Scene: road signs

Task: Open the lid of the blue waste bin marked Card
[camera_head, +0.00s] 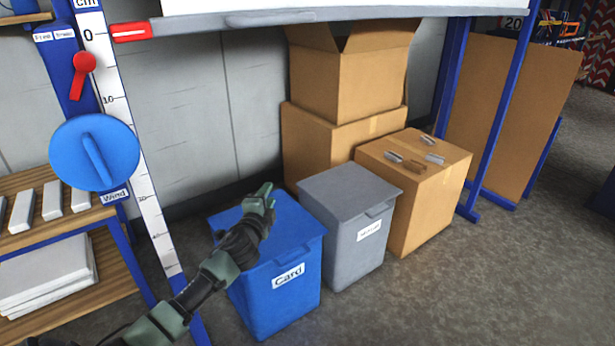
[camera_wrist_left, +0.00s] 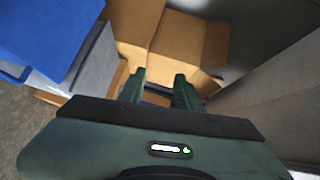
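The blue waste bin (camera_head: 275,305) with a white "Card" label stands on the floor in the head view. Its blue lid (camera_head: 295,232) lies shut on top, and my left arm and gripper hide part of it. My left gripper (camera_head: 261,196) is above the lid, towards its far side; I cannot tell the exact gap. In the left wrist view the two fingers of the gripper (camera_wrist_left: 161,82) are apart with nothing held between them. Part of the blue lid shows there at upper left (camera_wrist_left: 58,28). My right gripper is not in view.
A grey bin (camera_head: 345,250) stands close to the right of the blue one. Cardboard boxes (camera_head: 335,150) are stacked behind, and another box (camera_head: 425,205) carries small items. A wooden shelf (camera_head: 95,275) is at left. The floor in front at right is clear.

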